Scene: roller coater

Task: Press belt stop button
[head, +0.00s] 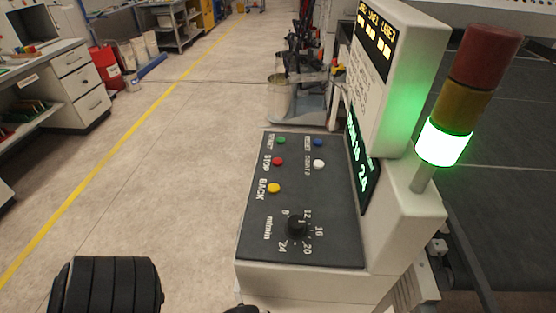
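The control panel (325,220) is a dark sloped face on a pale housing, right of centre in the head view. The red button (278,161) labelled STOP is in its left column. A green button (281,140) labelled START sits above it, and a yellow button (274,188) labelled BACK sits below it. Nothing touches or covers the red button. A black ribbed part, which seems to be mine, shows at the bottom left, and a small dark piece shows at the bottom edge. No gripper fingers can be made out.
A blue button (318,142), a white button (319,164) and a black knob (297,226) share the panel. A display housing (400,70) and a signal tower (444,140) lit green stand to the right, beside a dark belt (510,180). The floor left is clear.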

